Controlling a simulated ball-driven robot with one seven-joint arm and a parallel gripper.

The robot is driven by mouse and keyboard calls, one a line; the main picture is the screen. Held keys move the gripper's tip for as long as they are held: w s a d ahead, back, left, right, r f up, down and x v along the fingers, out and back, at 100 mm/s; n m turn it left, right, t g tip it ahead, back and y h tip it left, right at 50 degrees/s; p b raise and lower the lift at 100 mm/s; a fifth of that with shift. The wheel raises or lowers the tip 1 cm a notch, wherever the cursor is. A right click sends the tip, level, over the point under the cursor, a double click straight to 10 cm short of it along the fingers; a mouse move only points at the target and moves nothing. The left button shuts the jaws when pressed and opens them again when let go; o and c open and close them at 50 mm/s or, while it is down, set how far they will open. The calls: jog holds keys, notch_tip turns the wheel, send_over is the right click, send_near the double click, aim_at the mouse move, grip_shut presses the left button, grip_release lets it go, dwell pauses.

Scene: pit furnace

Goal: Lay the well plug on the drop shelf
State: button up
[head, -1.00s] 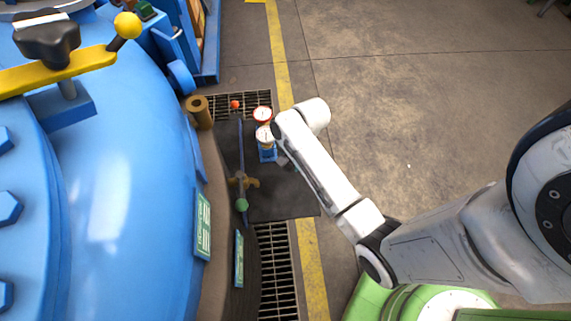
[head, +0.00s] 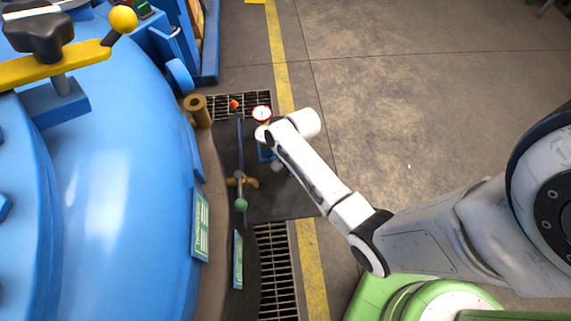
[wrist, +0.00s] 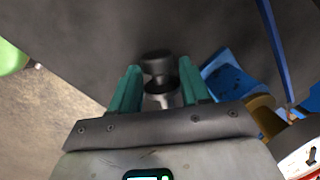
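My gripper (wrist: 160,88) has two teal fingers set apart in the wrist view. A dark round cap (wrist: 157,64) with a paler metal part (wrist: 160,95) nearer the palm shows between them; it looks like the well plug. Narrow gaps seem to show beside it, but I cannot tell whether the fingers touch it. In the head view my gripper is mostly hidden by my white forearm, beside the gauges over the dark mat. I cannot make out the drop shelf for certain.
A red-rimmed gauge (head: 262,113) stands beside my wrist. A green-knobbed handle (head: 241,204) and a brown cylinder (head: 199,110) stand by the large blue vessel (head: 120,150). A blue part (wrist: 228,80) is close right of the fingers.

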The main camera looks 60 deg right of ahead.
jog(key=o, duration=0.4)
jog(key=p+v, duration=0.2)
jog(key=v, duration=1)
jog(key=s+a+r+n, duration=0.1)
jog(key=s+a+n, duration=0.3)
jog(key=n, duration=0.1)
jog(key=s+a+r+n+h, duration=0.1)
jog(key=s+a+r+n, duration=0.1)
jog(key=s+a+n, duration=0.2)
jog(key=s+a+r+n+h, duration=0.1)
jog(key=s+a+r+n, duration=0.1)
jog(key=s+a+n, duration=0.2)
jog(key=shift+s+a+r+n+g, duration=0.1)
jog(key=shift+n+g, duration=0.05)
jog(key=shift+n, duration=0.65)
jog(key=shift+a+n+g, duration=0.1)
jog(key=shift+n+g, duration=0.05)
jog(key=shift+n, duration=0.65)
